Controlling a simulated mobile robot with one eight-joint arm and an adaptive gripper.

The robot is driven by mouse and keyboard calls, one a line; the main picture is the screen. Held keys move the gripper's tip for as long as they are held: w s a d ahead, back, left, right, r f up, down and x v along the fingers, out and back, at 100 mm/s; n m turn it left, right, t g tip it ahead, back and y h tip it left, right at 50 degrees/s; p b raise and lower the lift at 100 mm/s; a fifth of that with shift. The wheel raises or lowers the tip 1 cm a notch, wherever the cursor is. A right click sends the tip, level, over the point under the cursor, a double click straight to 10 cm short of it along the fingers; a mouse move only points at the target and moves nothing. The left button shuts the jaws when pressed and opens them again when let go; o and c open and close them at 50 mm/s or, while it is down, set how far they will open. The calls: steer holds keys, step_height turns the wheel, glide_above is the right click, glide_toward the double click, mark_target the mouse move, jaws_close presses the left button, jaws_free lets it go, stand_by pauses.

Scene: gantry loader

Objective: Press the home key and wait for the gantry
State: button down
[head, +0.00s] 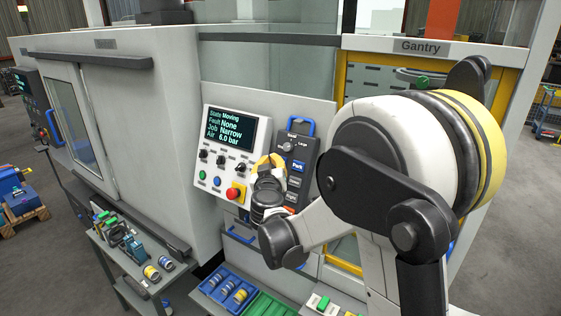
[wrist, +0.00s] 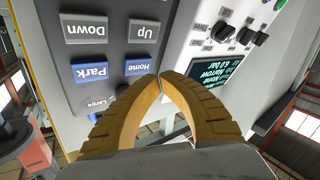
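The blue Home key (wrist: 136,68) is on a dark grey keypad in the wrist view, beside the blue Park key (wrist: 90,72) and the grey Up and Down keys. My gripper (wrist: 161,78) has its yellow fingers shut, tips together and empty, at the edge of the Home key. I cannot tell whether they touch it. In the head view my gripper (head: 268,160) is in front of the keypad (head: 301,145) and hides the Home key. The display (head: 236,130) reads State Moving, Fault None, Job Narrow, Air 6.0 bar. The gantry sign (head: 420,47) is at the upper right.
A red emergency stop button (head: 235,192) on a yellow base is just left of my gripper. Black selector knobs and small coloured buttons sit below the display. A cart (head: 130,262) with tools is at the lower left. Blue trays (head: 226,290) are below the panel.

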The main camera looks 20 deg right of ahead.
steer(key=a, duration=0.1)
steer(key=s+a+r, duration=0.1)
steer(key=s+a, duration=0.1)
steer(key=shift+s+r, duration=0.15)
steer(key=shift+r, duration=0.1)
steer(key=shift+f, duration=0.1)
stand_by(0.5)
steer(key=s+d+f+m+g+b, duration=0.1)
steer(key=s+d+f+g+b, duration=0.3)
steer(key=s+f+b, duration=0.45)
steer(key=s+a+f+n+g+y+b, duration=0.1)
steer(key=s+a+f+g+y+b, duration=0.1)
steer(key=s+f+b, duration=0.6)
steer(key=s+a+f+n+g+y+b, duration=0.1)
steer(key=s+a+f+g+y+b, duration=0.2)
steer(key=s+f+b, duration=0.6)
steer(key=s+a+f+y, duration=0.1)
steer(key=s+a+f, duration=0.1)
steer(key=s+f, duration=0.6)
steer(key=shift+s+f, duration=0.2)
steer(key=shift+s, duration=0.8)
